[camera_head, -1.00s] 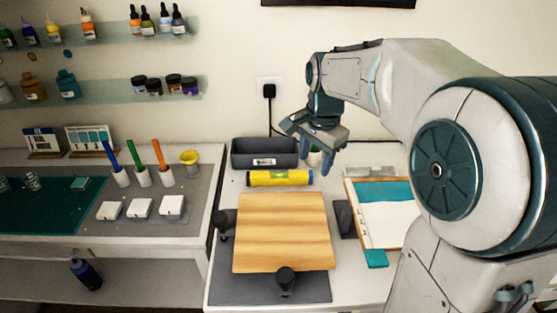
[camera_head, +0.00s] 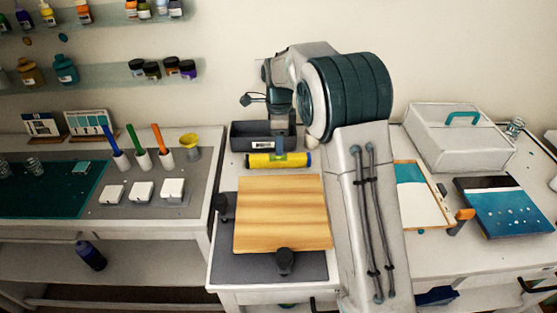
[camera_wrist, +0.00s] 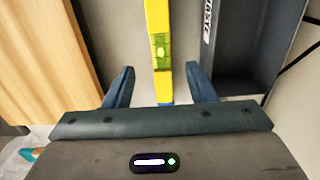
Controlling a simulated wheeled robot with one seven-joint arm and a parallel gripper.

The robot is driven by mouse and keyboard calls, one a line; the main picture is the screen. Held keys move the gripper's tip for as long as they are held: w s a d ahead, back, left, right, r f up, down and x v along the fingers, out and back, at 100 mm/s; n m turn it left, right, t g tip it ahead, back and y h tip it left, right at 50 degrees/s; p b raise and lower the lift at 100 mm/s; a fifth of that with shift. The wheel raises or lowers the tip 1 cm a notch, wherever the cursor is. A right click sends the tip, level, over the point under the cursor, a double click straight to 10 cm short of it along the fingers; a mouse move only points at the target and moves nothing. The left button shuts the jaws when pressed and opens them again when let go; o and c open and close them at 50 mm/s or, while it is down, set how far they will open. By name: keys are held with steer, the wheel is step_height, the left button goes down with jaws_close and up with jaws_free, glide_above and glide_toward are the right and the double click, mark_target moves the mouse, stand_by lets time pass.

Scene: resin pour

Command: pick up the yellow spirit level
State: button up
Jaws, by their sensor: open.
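The yellow spirit level (camera_head: 262,161) lies on the white table, between the wooden board and the dark grey bin. It has a green vial and a blue end. In the wrist view the level (camera_wrist: 158,22) runs up the picture between the two fingers. My gripper (camera_wrist: 159,78) is open and empty, one finger on each side of the level. I cannot tell how high the fingertips are above it. In the head view my gripper (camera_head: 281,147) is over the level, partly hidden by my arm.
The wooden board (camera_head: 282,212) sits on a grey mat with dark knobs at its edges. The dark grey bin (camera_head: 250,136) stands close behind the level; it also shows in the wrist view (camera_wrist: 235,60). A white toolbox (camera_head: 455,150) and a blue panel (camera_head: 503,207) are at right.

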mark_target(278, 161)
steer(key=shift+a+f+p, duration=0.15)
steer(key=shift+f+p, duration=0.55)
steer(key=shift+f, duration=2.7)
steer(key=shift+w, duration=0.1)
jaws_close()
